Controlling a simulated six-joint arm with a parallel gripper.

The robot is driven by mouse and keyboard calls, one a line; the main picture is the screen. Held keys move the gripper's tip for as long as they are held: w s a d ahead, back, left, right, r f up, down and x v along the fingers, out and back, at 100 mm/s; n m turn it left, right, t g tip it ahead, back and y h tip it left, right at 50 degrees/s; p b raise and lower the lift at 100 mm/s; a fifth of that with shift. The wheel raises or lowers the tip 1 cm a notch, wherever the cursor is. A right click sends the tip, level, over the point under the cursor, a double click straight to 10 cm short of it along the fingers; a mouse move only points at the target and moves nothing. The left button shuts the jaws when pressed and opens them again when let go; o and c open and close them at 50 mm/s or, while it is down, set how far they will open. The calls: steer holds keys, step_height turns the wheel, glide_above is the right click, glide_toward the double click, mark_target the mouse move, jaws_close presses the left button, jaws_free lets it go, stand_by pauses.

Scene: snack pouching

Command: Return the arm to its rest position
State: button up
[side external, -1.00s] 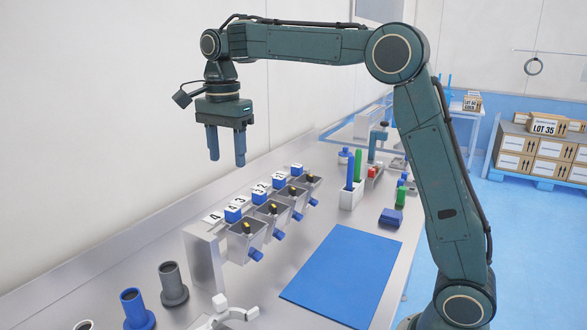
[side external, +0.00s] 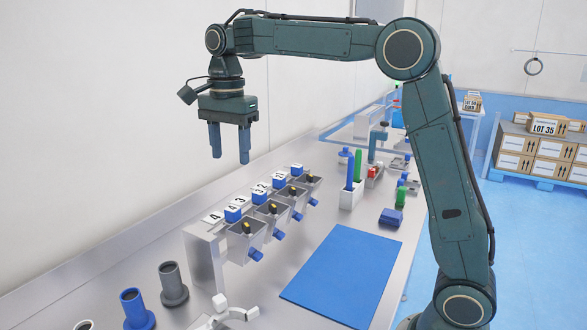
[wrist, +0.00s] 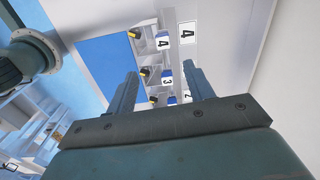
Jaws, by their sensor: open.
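My gripper (side external: 230,143) hangs above the back of the steel bench, fingers pointing down. Its two blue fingers are apart with nothing between them. In the wrist view my gripper (wrist: 160,88) also shows open and empty, with the numbered hoppers below. The row of grey hoppers (side external: 246,238) with yellow-marked tops and blue spouts stands under and to the right of the gripper, well apart from it. Number cards, including a 4 (side external: 213,217), stand along their back.
A blue mat (side external: 342,275) lies empty on the bench. Grey and blue tubes (side external: 137,308) stand at the front left. A white holder (side external: 350,196) with blue and green sticks stands behind the mat. Boxes (side external: 545,148) are stacked at the far right. The air around the gripper is clear.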

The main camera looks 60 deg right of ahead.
steer(key=s+f+n+t, duration=0.2)
steer(key=s+n, duration=0.6)
steer(key=s, duration=0.5)
steer(key=s+f+n+t, duration=0.3)
steer(key=s+f+n, duration=0.2)
steer(key=s+n, duration=0.4)
steer(key=s, duration=0.5)
steer(key=shift+s+a, duration=0.3)
